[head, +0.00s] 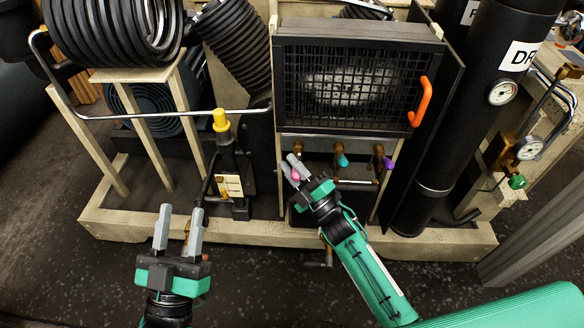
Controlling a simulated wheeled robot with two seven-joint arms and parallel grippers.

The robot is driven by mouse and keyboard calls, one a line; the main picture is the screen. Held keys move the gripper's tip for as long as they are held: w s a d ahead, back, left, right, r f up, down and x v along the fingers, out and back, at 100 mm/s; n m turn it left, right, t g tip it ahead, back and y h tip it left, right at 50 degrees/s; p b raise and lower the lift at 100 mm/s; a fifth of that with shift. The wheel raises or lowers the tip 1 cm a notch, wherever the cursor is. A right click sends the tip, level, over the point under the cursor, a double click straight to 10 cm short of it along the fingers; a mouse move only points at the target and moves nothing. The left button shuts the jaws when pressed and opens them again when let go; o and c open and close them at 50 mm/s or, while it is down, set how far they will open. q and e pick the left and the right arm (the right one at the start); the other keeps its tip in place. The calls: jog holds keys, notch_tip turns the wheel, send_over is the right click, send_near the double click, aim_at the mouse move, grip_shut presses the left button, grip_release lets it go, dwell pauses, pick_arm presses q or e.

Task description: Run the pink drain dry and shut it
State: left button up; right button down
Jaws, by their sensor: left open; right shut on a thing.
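The pink drain handle (295,175) shows as a small pink patch between the fingers of my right gripper (292,166). The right gripper is shut on it, below the black grille box, and hides most of it. A brass fitting (298,148) shows just above those fingers. Whether water runs from the drain cannot be told. My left gripper (180,211) is open and empty, in front of the beige base frame, to the left of the drains.
A teal-handled valve (342,160) and a purple-handled valve (388,163) stand to the right of the pink one. A yellow-topped black filter (222,122) stands left. The grille box (350,80) has an orange handle (419,101). The beige base frame (270,233) edges the dark floor.

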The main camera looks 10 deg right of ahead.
jog(key=c, duration=1.3)
grip_release()
jog(key=shift+o, duration=0.2)
jog(key=shift+s+d+f, duration=0.3)
jog(key=shift+s, duration=0.1)
pick_arm(q)
jog(key=f+g, duration=0.1)
jog(key=f, duration=0.1)
jog(key=d+f+g+p, duration=0.1)
jog(key=f+g, duration=0.1)
jog(key=shift+w+d, duration=0.15)
jog(key=shift+w, duration=0.05)
pick_arm(e)
jog(key=v, duration=1.2)
jog(key=shift+s+d+f, duration=0.15)
jog(key=shift+s+f, duration=0.05)
jog(key=shift+s, duration=0.05)
